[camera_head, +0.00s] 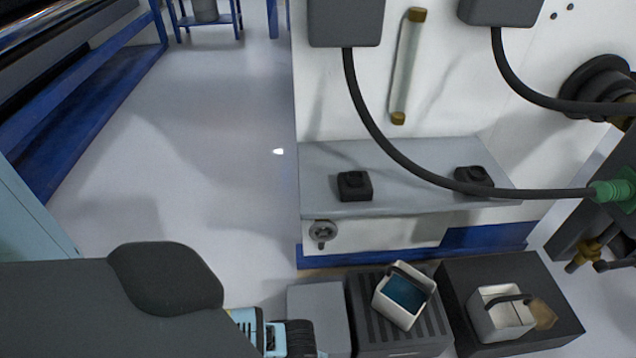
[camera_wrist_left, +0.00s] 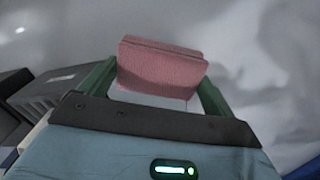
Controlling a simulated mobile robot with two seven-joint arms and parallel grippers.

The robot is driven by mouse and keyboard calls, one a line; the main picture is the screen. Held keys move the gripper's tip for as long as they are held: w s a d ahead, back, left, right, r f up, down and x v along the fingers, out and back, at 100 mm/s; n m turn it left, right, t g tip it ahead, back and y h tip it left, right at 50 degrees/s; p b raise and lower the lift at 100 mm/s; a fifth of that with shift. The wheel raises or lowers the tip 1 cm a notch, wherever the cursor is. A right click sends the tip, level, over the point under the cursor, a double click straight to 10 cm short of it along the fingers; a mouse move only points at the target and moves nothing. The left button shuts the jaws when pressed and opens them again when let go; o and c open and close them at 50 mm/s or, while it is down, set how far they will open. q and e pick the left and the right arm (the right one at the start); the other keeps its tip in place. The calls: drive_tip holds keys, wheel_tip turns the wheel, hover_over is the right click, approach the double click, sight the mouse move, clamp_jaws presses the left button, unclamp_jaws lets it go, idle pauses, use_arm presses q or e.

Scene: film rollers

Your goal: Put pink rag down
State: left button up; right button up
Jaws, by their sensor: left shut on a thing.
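The pink rag (camera_wrist_left: 160,68) shows in the left wrist view as a folded pad. It sits between the two green fingers of my left gripper (camera_wrist_left: 155,82), which is shut on it. In the head view my left arm comes in from the lower left, and its wrist shows at the bottom edge. The left gripper's fingers and the rag are out of the frame there. My right gripper is in neither view.
A white bucket with blue liquid (camera_head: 404,296) stands on a dark ribbed box (camera_head: 366,319). Another white container (camera_head: 498,314) stands on a black box (camera_head: 563,318), beside a tan object (camera_head: 543,314). A grey block (camera_head: 318,306) lies left of them. A machine shelf (camera_head: 410,187) is behind. Floor is clear at left.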

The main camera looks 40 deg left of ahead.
use_arm(q)
drive_tip(key=w+a+b, duration=0.1)
drive_tip(key=w+a, duration=0.1)
drive_tip(key=w, duration=0.1)
drive_tip(key=w+a+f+b, duration=0.1)
drive_tip(key=w+a+b, duration=0.1)
drive_tip(key=w, duration=0.2)
drive_tip(key=w+a+b, duration=0.2)
drive_tip(key=w, duration=0.1)
drive_tip(key=shift+w+a+f, duration=0.25)
drive_tip(key=shift+w+a, duration=0.35)
drive_tip(key=shift+w, duration=0.2)
drive_tip(key=shift+r, duration=0.1)
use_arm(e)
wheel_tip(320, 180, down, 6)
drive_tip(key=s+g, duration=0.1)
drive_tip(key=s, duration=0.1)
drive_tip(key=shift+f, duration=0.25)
